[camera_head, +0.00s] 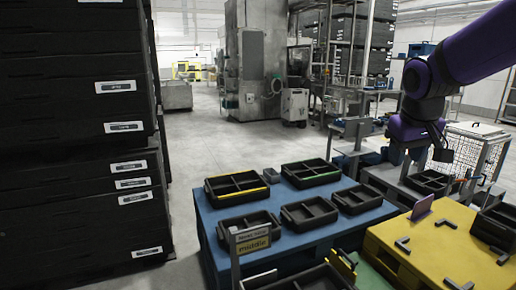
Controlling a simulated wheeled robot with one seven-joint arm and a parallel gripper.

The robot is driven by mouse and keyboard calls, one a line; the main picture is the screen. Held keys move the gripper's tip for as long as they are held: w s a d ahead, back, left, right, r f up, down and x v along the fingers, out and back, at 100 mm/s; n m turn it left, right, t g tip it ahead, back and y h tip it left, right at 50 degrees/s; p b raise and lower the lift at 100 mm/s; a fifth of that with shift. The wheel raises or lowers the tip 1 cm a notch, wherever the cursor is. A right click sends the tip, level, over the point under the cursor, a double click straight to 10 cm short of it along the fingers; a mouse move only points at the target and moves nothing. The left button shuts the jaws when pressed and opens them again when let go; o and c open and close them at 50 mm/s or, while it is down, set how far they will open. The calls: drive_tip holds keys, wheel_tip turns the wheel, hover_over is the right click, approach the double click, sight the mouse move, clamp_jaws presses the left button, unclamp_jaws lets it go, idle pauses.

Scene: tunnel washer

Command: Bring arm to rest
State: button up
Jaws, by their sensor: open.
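My purple arm (470,55) reaches in from the upper right and bends down at its wrist. My gripper (424,157) hangs at its end, open, above the right side of the work area. It is small and dark here, and its fingertips are hard to make out. It appears apart from the surfaces below, and I see nothing held in it. A divided black tray (428,192) lies below it in the picture.
Several divided black trays, one with a yellow edge (236,198), lie on a blue table (207,235). A yellow table (440,268) with black corner brackets stands at right. Black stacked crates (75,170) block the left. Grey floor (190,150) behind is open.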

drive_tip(key=s+a+r+m+t+y, duration=0.1)
drive_tip(key=s+a, duration=0.1)
drive_tip(key=s, duration=2)
drive_tip(key=shift+s, duration=0.15)
drive_tip(key=shift+d, duration=0.1)
